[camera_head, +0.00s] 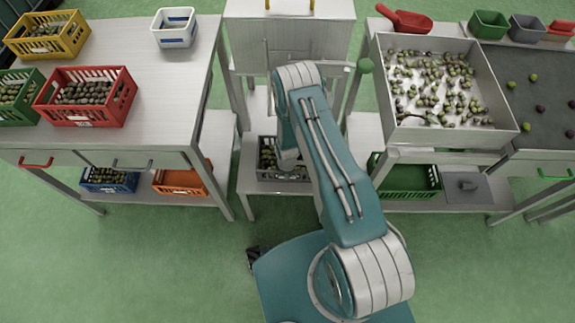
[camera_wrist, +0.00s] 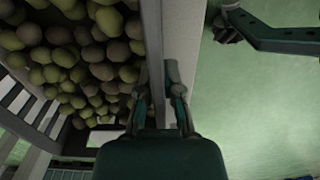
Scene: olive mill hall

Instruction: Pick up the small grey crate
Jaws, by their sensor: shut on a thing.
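The small grey crate (camera_head: 283,176) is full of green and dark olives and stands on the low shelf of the middle stand in the head view. My arm covers its right part there, and my gripper's fingers are hidden. In the wrist view my gripper (camera_wrist: 158,78) straddles the crate's upright wall (camera_wrist: 152,30), one finger on the olive side and one outside. It is shut on that wall. The olives fill the left of the wrist view. I cannot tell whether the crate is clear of the shelf.
The low shelf (camera_head: 247,184) is narrow, between the left table (camera_head: 165,95) and the sorting tray stand (camera_head: 440,135). A green crate (camera_head: 408,180) sits low on the right, blue (camera_head: 108,180) and orange (camera_head: 180,183) crates low on the left. The green floor in front is mostly clear.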

